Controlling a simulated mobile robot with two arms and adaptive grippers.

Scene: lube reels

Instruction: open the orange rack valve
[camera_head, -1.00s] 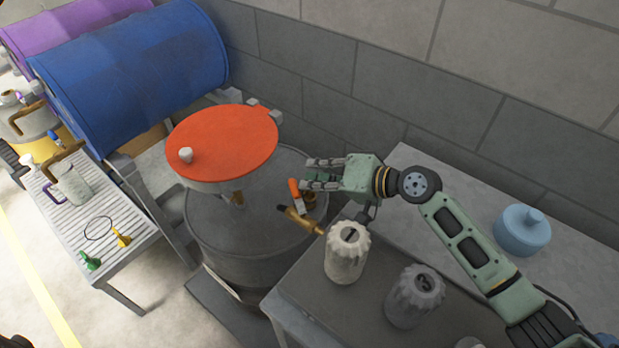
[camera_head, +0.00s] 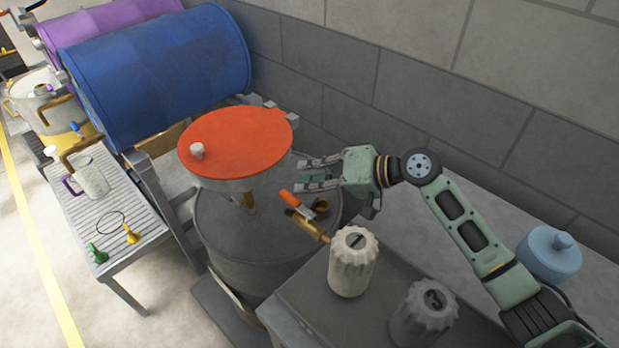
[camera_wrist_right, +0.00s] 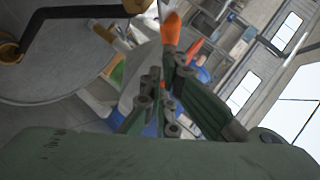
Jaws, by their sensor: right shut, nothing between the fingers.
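The valve is a brass body and spout (camera_head: 307,226) beside the grey drum (camera_head: 250,235), with an orange-tipped lever (camera_head: 290,197). The lever lies nearly in line with the spout. My right gripper (camera_head: 304,174) is just above and behind the lever, apart from it in the head view. It is shut with nothing in it. In the right wrist view the fingers (camera_wrist_right: 162,88) point toward an orange tip (camera_wrist_right: 171,28); I cannot tell whether they touch. My left gripper is out of view.
An orange round lid (camera_head: 235,140) sits above the drum. A white ribbed container (camera_head: 353,262) and a grey one (camera_head: 422,312) stand close to the spout. A blue lidded pot (camera_head: 549,255) is at right. The block wall (camera_head: 430,100) runs behind my arm.

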